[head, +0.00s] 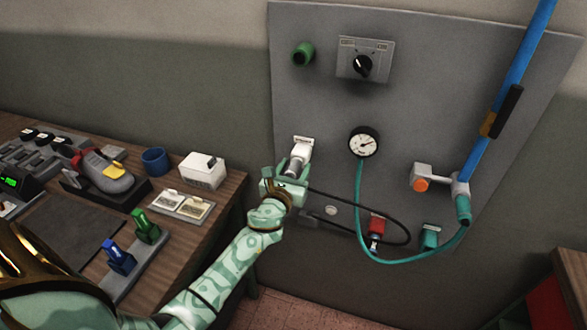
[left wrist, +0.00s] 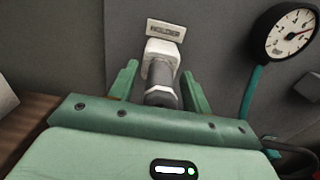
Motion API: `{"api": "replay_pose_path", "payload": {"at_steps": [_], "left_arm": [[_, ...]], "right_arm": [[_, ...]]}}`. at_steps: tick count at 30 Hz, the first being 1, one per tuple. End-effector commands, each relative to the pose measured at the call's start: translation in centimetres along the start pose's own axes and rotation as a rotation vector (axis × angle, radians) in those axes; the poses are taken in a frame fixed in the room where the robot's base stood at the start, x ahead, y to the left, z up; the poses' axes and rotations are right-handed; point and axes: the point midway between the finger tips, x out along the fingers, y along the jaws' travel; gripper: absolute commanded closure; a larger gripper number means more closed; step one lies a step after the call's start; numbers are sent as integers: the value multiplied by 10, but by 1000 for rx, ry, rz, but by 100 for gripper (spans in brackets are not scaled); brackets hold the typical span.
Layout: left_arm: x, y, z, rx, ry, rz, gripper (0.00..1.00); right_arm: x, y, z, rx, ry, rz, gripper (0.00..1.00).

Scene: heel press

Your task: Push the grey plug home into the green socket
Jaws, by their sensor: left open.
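The grey plug (left wrist: 161,85) sits in a white holder (left wrist: 162,50) with a label above it, on the grey wall panel. My left gripper (left wrist: 158,74) is open, with one finger on each side of the plug; I see gaps beside it. In the head view the left gripper (head: 289,176) is at the holder (head: 301,149), partly covering the plug (head: 296,167). A green square socket (head: 430,236) is low on the panel, right of a red one (head: 376,226). My right gripper is not in view.
A black cable (head: 378,206) loops below the gauge (head: 364,142). A teal hose (head: 400,262) hangs under the green socket and joins a blue pipe (head: 515,85). A green round fitting (head: 303,53) is at upper left. A workbench (head: 215,225) with tools stands left.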

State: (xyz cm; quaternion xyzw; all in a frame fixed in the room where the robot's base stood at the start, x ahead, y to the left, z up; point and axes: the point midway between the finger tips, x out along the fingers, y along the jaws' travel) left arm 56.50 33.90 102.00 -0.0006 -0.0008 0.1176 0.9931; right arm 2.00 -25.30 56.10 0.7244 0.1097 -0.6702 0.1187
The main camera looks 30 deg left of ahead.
Motion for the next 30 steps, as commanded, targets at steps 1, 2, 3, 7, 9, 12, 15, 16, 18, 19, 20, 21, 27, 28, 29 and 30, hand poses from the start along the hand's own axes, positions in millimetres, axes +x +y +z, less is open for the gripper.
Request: {"api": "replay_pose_path", "payload": {"at_steps": [1,2,3,7,9,12,15,16,18,19,20,21,27,28,29,30], "left_arm": [[0,0,0,2,0,0,51],[0,0,0,2,0,0,51],[0,0,0,2,0,0,51],[0,0,0,1,0,0,51],[0,0,0,1,0,0,51],[0,0,0,2,0,0,51],[0,0,0,2,0,1,51],[0,0,0,2,0,1,51],[0,0,0,2,0,1,57],[0,0,0,2,0,0,65],[0,0,0,2,0,0,74],[0,0,0,2,0,0,85],[0,0,0,1,0,0,100],[-1,0,0,1,0,0,100],[-2,0,0,2,0,0,100],[-3,0,0,2,1,0,100]], "right_arm": [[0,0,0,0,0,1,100],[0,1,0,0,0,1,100],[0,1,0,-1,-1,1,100],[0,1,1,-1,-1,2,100],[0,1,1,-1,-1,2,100],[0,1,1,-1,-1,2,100],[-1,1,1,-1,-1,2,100],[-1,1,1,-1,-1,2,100],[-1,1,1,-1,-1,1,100],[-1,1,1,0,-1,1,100],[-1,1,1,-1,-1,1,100],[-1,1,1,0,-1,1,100],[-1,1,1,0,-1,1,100],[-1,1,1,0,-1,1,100],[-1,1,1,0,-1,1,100],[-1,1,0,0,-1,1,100]]}}
